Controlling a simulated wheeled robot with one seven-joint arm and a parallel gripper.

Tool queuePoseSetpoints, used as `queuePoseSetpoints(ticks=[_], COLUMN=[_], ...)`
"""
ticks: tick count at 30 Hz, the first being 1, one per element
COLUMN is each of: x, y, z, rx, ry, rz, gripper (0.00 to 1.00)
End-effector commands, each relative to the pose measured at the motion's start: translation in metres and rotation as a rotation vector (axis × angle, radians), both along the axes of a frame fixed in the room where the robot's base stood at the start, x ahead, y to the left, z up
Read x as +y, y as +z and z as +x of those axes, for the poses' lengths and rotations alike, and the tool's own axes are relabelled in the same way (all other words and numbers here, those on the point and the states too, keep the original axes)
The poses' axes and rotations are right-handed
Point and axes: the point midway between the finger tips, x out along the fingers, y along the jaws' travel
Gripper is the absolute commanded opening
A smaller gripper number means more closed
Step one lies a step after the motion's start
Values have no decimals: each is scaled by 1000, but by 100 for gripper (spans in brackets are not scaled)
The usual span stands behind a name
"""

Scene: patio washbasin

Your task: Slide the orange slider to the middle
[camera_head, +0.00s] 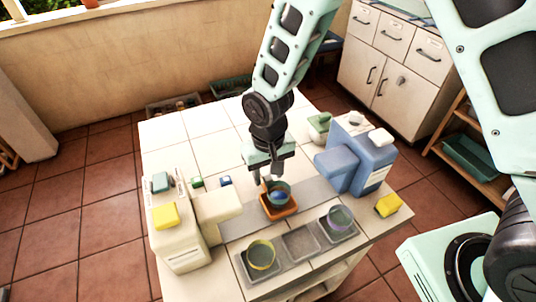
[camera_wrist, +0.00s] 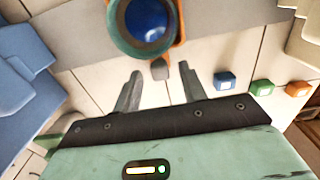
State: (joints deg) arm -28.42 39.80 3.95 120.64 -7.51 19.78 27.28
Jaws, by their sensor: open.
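The orange slider (camera_head: 283,213) sits on a grey strip (camera_head: 240,222) between the white machine and the blue machine. It carries a teal cup (camera_head: 279,189) with something blue inside. In the wrist view the orange slider (camera_wrist: 179,30) shows at the top edge around the teal cup (camera_wrist: 122,36), partly cut off. A small grey-brown knob (camera_wrist: 160,70) juts from the slider's near side. My gripper (camera_head: 262,178) is above and behind the slider, pointing down. Its two fingers are apart and empty, with the knob appearing between their tips in the wrist view; contact cannot be told.
The white machine (camera_head: 180,238) stands left, the blue machine (camera_head: 372,160) right. In front are a yellow-rimmed cup (camera_head: 261,256), an empty grey tray (camera_head: 301,243) and a purple cup (camera_head: 339,218). Small blue (camera_wrist: 225,80), green (camera_wrist: 262,87) and orange (camera_wrist: 298,89) blocks lie nearby.

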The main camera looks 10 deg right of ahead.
Motion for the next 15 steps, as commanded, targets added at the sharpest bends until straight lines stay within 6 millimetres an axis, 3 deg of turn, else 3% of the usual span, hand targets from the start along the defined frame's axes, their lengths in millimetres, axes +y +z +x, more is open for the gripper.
queuePoseSetpoints(ticks=[5,15], x=[1,0], y=[27,107], z=[1,1], rx=[-5,-6], ry=[0,-1], rz=[3,4], gripper=[42,42])
